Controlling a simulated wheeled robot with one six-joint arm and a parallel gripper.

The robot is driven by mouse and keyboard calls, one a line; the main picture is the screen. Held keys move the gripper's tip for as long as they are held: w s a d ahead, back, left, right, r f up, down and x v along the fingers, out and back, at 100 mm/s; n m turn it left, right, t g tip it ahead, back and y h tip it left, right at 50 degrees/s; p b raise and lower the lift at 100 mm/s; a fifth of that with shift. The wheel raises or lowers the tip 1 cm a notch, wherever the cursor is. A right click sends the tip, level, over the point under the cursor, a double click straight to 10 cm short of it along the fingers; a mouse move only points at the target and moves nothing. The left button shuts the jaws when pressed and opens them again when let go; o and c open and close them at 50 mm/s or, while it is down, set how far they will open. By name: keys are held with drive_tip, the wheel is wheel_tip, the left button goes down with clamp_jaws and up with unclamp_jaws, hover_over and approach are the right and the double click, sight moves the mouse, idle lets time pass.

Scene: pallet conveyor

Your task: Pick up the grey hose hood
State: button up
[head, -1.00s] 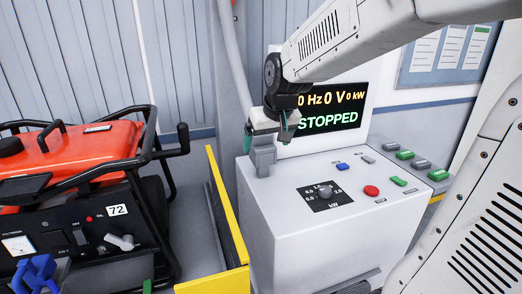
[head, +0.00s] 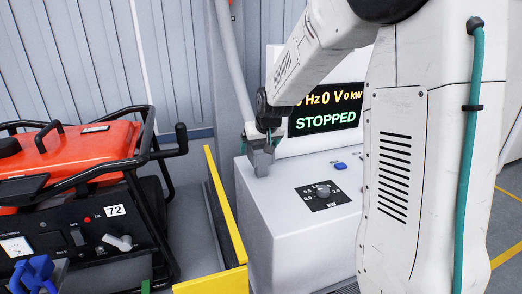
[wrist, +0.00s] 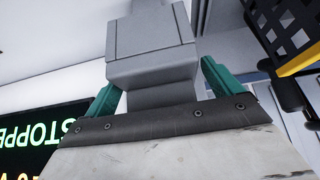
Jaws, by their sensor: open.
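The grey hose hood (head: 261,160) is a blocky grey piece standing on the back left corner of the white console top (head: 275,185). My gripper (head: 265,136) is right above it, pointing down, with teal fingers at its upper part. In the wrist view the hood (wrist: 150,40) fills the space between the two teal fingers, one on either side. My gripper (wrist: 160,88) is open around the hood. Whether the fingers touch it cannot be told. The arm's wrist partly hides the hood's top.
The console screen (head: 325,121) reads STOPPED, close behind my gripper. A kW dial (head: 322,195) and a blue button (head: 340,165) are on the console. A yellow barrier (head: 225,205) and an orange generator (head: 80,160) stand to the left. Yellow floor lines show at right.

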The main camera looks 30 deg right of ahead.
drive_tip(key=c, duration=1.3)
drive_tip(key=shift+o, duration=0.2)
drive_tip(key=shift+r, duration=0.1)
wheel_tip(320, 180, up, 17)
drive_tip(key=shift+r, duration=0.2)
